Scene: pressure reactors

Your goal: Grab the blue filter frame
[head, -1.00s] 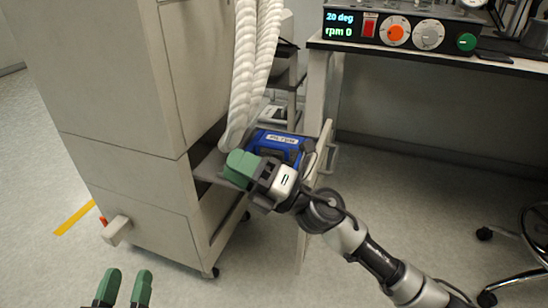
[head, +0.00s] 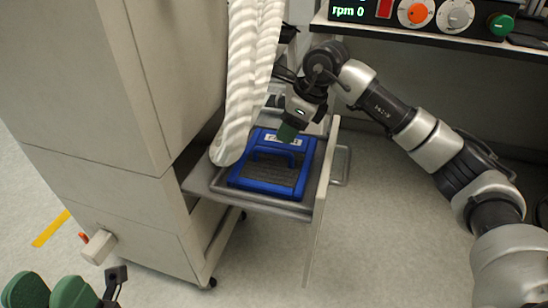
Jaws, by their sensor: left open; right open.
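The blue filter frame (head: 264,187) lies flat in the pulled-out drawer (head: 213,187) of the grey cabinet, in the middle of the head view. It has a dark mesh inside, a blue handle and a white label at its far edge. My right gripper (head: 287,132) is open and empty, pointing down at the frame's far edge near the label. Whether it touches the frame I cannot tell. My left gripper (head: 48,292) is open and empty at the bottom left, far from the frame.
A thick white ribbed hose (head: 245,85) hangs just left of the frame and the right gripper. The drawer front (head: 322,185) with its handle stands to the right. A workbench (head: 425,37) with a control panel is at the top right. The floor in front is clear.

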